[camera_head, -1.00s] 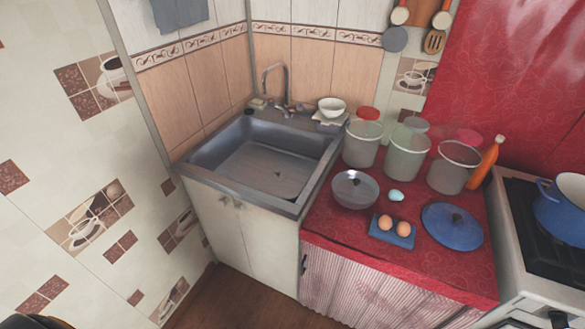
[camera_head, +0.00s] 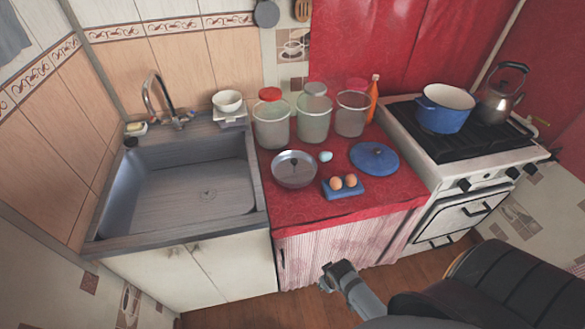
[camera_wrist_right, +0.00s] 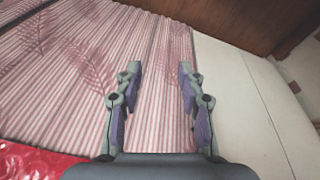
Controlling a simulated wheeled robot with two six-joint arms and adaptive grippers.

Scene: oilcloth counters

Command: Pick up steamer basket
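The steamer basket (camera_head: 294,169) looks like a round, shallow metal bowl with a small post in its middle. It stands on the red oilcloth counter (camera_head: 310,212), near its left side by the sink, with nothing in it that I can make out. My right arm reaches in from the lower right in the head view, in front of and below the counter edge, well apart from the basket. In the right wrist view my right gripper (camera_wrist_right: 159,75) is open and empty, facing the pink striped curtain. The basket is not in that view. My left gripper is not in view.
Close to the basket are a blue holder (camera_head: 345,190) with eggs, a pale egg (camera_head: 325,156), a blue lid (camera_head: 374,157) and clear canisters (camera_head: 313,118) behind. The sink (camera_head: 185,190) is left. The stove (camera_head: 450,145) with a blue pot (camera_head: 444,108) is right.

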